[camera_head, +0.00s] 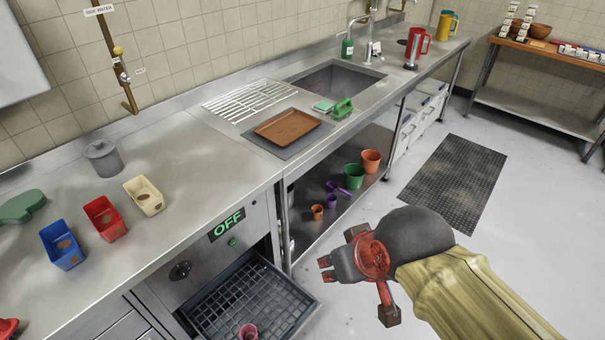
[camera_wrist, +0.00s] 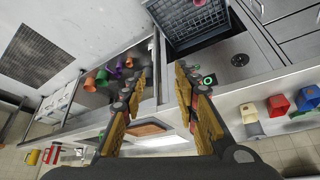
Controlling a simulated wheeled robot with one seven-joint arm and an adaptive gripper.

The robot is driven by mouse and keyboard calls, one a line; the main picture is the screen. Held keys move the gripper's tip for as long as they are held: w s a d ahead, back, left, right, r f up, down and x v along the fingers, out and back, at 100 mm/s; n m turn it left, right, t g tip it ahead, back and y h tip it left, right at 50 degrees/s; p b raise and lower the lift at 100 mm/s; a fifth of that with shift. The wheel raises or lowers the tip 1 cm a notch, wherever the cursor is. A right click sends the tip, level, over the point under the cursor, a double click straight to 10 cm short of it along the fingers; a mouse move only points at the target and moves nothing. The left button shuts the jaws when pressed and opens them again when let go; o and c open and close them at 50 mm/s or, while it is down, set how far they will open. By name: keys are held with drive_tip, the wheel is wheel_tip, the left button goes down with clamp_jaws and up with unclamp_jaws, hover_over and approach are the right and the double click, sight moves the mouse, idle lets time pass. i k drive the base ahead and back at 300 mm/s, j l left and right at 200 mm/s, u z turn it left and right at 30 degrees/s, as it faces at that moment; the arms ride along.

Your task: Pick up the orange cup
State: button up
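Two orange cups show on the lower shelf under the sink counter: a larger orange cup (camera_head: 371,161) at the right and a smaller orange cup (camera_head: 317,211) at the front left. Both stand apart from my gripper (camera_head: 371,274), which is in the air in front of the counter, lower right of them. In the wrist view the larger cup (camera_wrist: 90,84) and the smaller cup (camera_wrist: 128,62) lie left of my gripper (camera_wrist: 163,72). Its two fingers are wide apart with nothing between them.
A green cup (camera_head: 354,176) and purple scoops (camera_head: 339,187) sit between the orange cups. The counter edge and a steel leg (camera_head: 285,225) border the shelf. An open rack door (camera_head: 254,300) juts out at lower left. The floor around the black mat (camera_head: 455,180) is clear.

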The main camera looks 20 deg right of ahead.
sight(316, 210)
drive_tip(key=i+l+u, duration=0.15)
drive_tip(key=l, duration=0.4)
drive_tip(key=i+l+u, duration=0.15)
drive_tip(key=l, duration=0.4)
drive_tip(key=i+l+u, duration=0.15)
drive_tip(key=l, duration=0.45)
drive_tip(key=i+l+u, duration=0.15)
drive_tip(key=l, duration=0.45)
drive_tip(key=l+u, duration=0.15)
drive_tip(key=l, duration=0.45)
drive_tip(key=i+l, duration=0.15)
drive_tip(key=l, duration=0.25)
drive_tip(key=i+l+u, duration=0.15)
drive_tip(key=l, duration=0.25)
drive_tip(key=i+l, duration=0.1)
drive_tip(key=l, duration=0.3)
drive_tip(key=i+l+u, duration=0.15)
drive_tip(key=l, duration=0.3)
drive_tip(key=k, duration=0.05)
